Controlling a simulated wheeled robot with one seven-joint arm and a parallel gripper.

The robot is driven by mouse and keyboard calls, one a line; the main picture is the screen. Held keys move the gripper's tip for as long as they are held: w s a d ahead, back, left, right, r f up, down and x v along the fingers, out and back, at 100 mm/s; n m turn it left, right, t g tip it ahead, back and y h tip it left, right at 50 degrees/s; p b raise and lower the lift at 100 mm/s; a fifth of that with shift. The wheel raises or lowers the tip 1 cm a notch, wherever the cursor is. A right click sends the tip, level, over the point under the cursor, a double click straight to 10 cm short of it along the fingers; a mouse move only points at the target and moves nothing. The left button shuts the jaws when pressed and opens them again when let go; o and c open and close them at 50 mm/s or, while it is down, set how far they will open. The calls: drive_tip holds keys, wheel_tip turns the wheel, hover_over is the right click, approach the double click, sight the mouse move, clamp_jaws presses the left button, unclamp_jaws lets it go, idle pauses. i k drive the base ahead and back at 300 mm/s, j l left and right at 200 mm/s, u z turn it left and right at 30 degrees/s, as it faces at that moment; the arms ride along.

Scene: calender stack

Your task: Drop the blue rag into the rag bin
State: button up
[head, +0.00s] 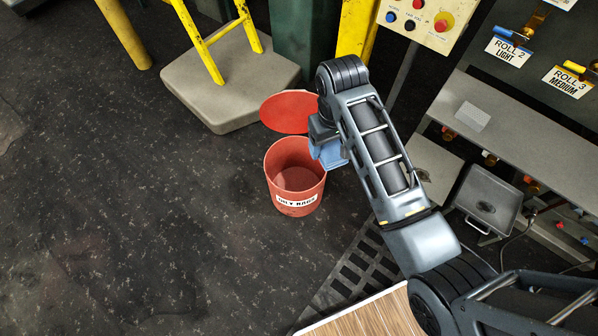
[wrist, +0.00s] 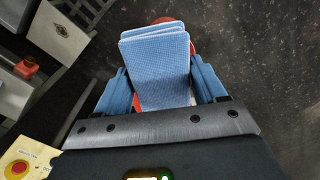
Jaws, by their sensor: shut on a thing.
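The blue rag (head: 331,152) hangs from my gripper beside the upper right rim of the rag bin. In the wrist view the folded rag (wrist: 157,68) sits between the two blue fingers of my gripper (wrist: 160,88), which is shut on it. The rag bin (head: 298,198) is a red round bucket with a white label, standing open on the floor. Its red lid (head: 288,111) is raised behind it. In the wrist view a little of red (wrist: 138,103) shows behind the rag. The fingertips are mostly hidden by the arm and rag in the head view.
A grey base block (head: 228,85) with a yellow ladder-like frame stands behind the bin. A control panel (head: 425,20) with buttons is at the upper right. A grey shelf (head: 530,150) and a metal box (head: 487,198) are on the right. The dark floor at left is clear.

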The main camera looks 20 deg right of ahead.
sight(300, 188)
drive_tip(key=i+l+u, duration=0.95)
drive_tip(key=l, duration=0.2)
drive_tip(key=k+j, duration=0.05)
drive_tip(key=k, duration=0.05)
